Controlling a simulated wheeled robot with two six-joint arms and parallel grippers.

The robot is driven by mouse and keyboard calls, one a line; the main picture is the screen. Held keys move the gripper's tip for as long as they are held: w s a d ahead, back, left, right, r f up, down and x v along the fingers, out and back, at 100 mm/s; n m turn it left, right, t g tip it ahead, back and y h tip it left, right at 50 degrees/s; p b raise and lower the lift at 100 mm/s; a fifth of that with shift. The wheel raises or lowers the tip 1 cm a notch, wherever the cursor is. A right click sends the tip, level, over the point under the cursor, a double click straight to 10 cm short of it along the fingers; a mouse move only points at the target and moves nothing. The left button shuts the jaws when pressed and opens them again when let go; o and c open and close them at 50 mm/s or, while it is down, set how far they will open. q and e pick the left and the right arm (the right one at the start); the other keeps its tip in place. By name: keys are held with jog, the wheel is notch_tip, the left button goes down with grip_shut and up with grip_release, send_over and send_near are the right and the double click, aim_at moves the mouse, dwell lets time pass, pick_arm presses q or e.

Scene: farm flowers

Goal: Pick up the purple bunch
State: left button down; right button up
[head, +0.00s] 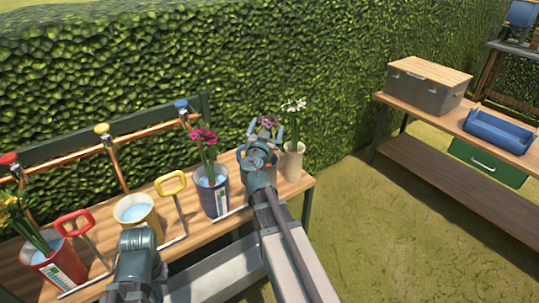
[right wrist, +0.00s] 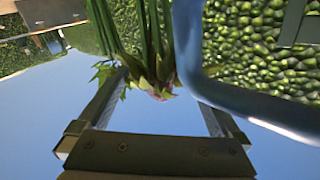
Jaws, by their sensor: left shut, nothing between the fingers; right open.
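The purple bunch (head: 267,121) shows in the head view just beyond my right gripper (head: 266,132). In the right wrist view its green stems and pinkish bloom (right wrist: 160,88) lie between the two spread fingers of that gripper (right wrist: 155,105). The gripper is open, and I cannot tell whether a finger touches the bunch. A blue-grey curved bar (right wrist: 197,80) crosses in front of the right finger. The bunch's container (head: 243,154) is mostly hidden by my right arm. My left gripper (head: 138,240) is low at the left, shut and empty, with its fingertips hard to see.
Magenta flowers (head: 203,137) stand in a grey-blue bucket (head: 213,199), left of my right gripper. White flowers (head: 294,104) stand in a cream vase (head: 293,163) close on its right. A yellow bucket (head: 137,210) and a red bucket (head: 55,267) share the bench. A hedge (head: 250,60) rises behind.

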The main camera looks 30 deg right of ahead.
jog(key=shift+w+a+x, duration=0.1)
jog(key=shift+x, duration=1.1)
jog(key=shift+w+a+x, duration=0.1)
jog(key=shift+a+x, duration=0.05)
jog(key=shift+x, duration=1)
jog(key=shift+w+d, duration=0.1)
jog(key=shift+d, duration=0.15)
jog(key=shift+a+r, duration=0.1)
grip_shut()
